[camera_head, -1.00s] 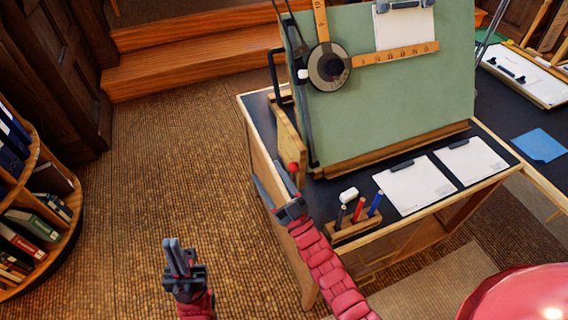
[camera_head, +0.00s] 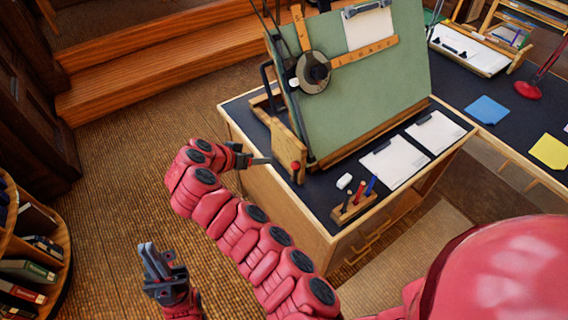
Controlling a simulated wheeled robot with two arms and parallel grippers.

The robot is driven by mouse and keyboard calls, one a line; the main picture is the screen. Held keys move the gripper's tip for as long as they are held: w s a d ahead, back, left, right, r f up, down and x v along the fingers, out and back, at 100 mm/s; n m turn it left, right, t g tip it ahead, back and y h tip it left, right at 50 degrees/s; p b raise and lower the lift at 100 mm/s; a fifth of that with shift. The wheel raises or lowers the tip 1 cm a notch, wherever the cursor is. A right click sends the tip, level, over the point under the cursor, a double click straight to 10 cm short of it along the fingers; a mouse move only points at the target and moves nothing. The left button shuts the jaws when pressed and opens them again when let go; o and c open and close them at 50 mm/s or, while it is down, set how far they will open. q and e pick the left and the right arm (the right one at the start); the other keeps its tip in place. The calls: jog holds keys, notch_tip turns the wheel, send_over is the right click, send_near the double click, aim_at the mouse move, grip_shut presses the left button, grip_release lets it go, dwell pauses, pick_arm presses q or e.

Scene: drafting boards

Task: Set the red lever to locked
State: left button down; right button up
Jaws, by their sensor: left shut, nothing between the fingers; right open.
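The red lever (camera_head: 295,165) shows as a small red knob on a dark stem, beside the wooden bracket at the lower left of the green drafting board (camera_head: 360,90). How the lever is set cannot be told at this size. My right gripper (camera_head: 259,157) is left of the lever, near the desk's left edge, apart from the knob and pointing right toward the bracket. Its jaws are open and empty, seen nearly edge-on. My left gripper (camera_head: 148,250) is shut and empty, pointing up over the carpet at lower left.
A pen holder (camera_head: 352,208) with several pens, a white eraser (camera_head: 344,181) and paper sheets (camera_head: 395,160) lie at the desk's front. A black round drafting head (camera_head: 312,72) is on the board. A bookshelf (camera_head: 62,262) stands at left. The carpet between is clear.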

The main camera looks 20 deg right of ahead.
jog(key=s+r+m+g, duration=0.1)
jog(key=s, duration=0.2)
jog(key=b, duration=0.2)
send_near(293, 166)
jog(key=b+x, duration=0.4)
jog(key=shift+w+a+f+b, duration=0.15)
jog(key=shift+f+b, duration=0.2)
jog(key=shift+b, duration=0.05)
jog(key=shift+w+d+g+p, duration=0.2)
jog(key=shift+d+g+p, duration=0.1)
jog(key=shift+d+p, duration=0.4)
jog(key=shift+p+x, duration=0.4)
jog(key=shift+x, duration=0.85)
jog(key=shift+w+d+f, duration=0.2)
jog(key=shift+d+f, duration=0.2)
jog(key=shift+f, duration=0.1)
jog(key=shift+w+f, duration=0.15)
jog(key=shift+c, duration=0.2)
